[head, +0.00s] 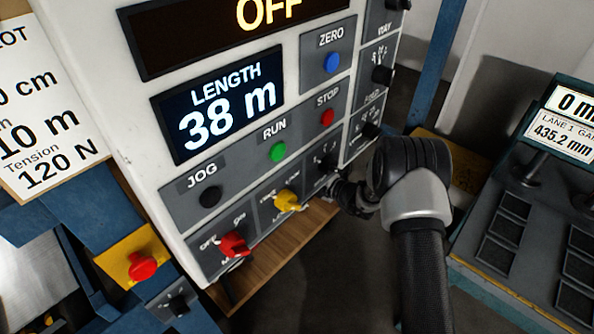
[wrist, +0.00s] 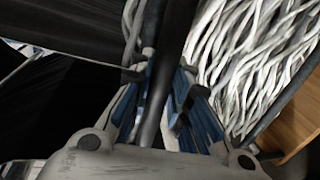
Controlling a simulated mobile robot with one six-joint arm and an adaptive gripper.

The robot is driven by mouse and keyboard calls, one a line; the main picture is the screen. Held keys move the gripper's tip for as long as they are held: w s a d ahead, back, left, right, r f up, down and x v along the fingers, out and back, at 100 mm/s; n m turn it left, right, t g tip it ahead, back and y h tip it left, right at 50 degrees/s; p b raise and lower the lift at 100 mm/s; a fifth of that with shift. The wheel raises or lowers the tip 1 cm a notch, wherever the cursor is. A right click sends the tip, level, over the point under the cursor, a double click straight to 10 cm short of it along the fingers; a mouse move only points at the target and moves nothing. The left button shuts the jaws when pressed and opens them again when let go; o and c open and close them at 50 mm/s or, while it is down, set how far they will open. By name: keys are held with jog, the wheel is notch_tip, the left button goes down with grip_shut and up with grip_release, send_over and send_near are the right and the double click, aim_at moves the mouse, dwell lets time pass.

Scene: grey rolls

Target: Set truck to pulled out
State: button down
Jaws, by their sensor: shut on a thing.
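My gripper (wrist: 161,72) shows in the wrist view with its blue-padded fingers closed on either side of a dark, smooth bar (wrist: 178,25). The bar runs from the top edge down between the fingers. It may be the truck's handle, but the truck as a whole cannot be made out, so I cannot tell how far out it stands. In the head view my arm reaches past the right side of the control panel (head: 150,95). My gripper and the bar are hidden there.
The panel carries a red knob (head: 235,244), a yellow knob (head: 287,200) and several buttons. A second console (head: 520,215) stands at the right. A tangle of pale strands (wrist: 255,60) and a wooden board (wrist: 297,125) lie right of the bar in the wrist view.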

jog(key=shift+d, duration=0.1)
jog(key=f+p+v, duration=0.2)
jog(key=f+v, duration=0.1)
jog(key=v, duration=1.2)
jog(key=d+f+p+v, duration=0.1)
jog(key=f+p+v, duration=0.2)
jog(key=v, duration=1.3)
jog(key=shift+s+p, duration=0.35)
jog(key=shift+s, duration=0.05)
jog(key=shift+d+r, duration=0.1)
jog(key=c, duration=1.5)
grip_release()
jog(key=shift+d, duration=0.1)
jog(key=v, duration=1.2)
